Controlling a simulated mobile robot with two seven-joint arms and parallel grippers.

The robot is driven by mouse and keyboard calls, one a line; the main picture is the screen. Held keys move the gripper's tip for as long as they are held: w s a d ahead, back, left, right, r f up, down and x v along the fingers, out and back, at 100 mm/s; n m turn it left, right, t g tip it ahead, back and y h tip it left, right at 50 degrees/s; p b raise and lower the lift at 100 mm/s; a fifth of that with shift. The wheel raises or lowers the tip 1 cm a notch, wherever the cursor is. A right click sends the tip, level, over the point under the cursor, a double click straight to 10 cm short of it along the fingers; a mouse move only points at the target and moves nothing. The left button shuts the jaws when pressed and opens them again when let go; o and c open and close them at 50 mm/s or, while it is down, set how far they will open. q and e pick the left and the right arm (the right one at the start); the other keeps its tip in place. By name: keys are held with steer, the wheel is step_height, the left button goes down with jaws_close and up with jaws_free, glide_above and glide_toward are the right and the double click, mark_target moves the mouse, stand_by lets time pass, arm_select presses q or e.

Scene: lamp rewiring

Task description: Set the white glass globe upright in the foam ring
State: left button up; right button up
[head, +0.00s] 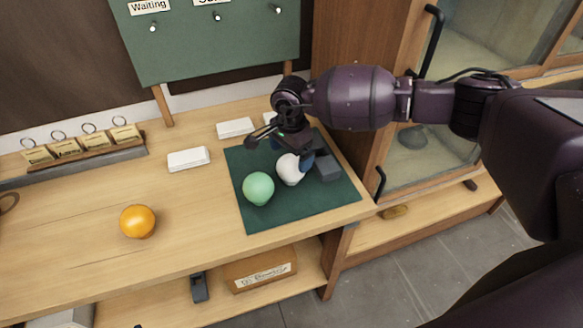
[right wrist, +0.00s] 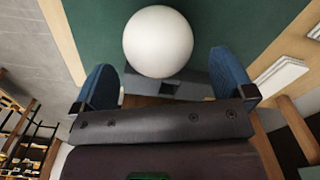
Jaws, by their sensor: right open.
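The white glass globe (head: 290,170) rests on the dark green mat (head: 260,220), close behind a pale green globe (head: 258,188). My right gripper (head: 292,153) is over the mat at the globe. In the right wrist view its two blue fingers stand wide apart, and the white globe (right wrist: 158,41) shows ahead between them, with no clear contact. A dark grey block (head: 326,166) lies right beside the globe; a grey stepped piece (right wrist: 172,84) shows below it in the wrist view. I cannot make out a foam ring for certain. My left gripper is out of view.
An orange globe (head: 137,221) sits on the open left part of the wooden bench. White boxes (head: 188,159) (head: 235,128) lie behind the mat. A tag rack (head: 85,150) stands at back left, a green board (head: 205,45) behind. A glass-doored cabinet (head: 410,130) stands close at right.

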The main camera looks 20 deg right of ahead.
mark_target(291, 167)
step_height(291, 167, down, 5)
steer(key=shift+s+p, duration=0.1)
steer(key=shift+p, duration=0.3)
steer(key=c, duration=0.6)
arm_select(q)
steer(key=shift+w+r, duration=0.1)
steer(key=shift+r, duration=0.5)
arm_select(e)
steer(key=shift+c, duration=0.8)
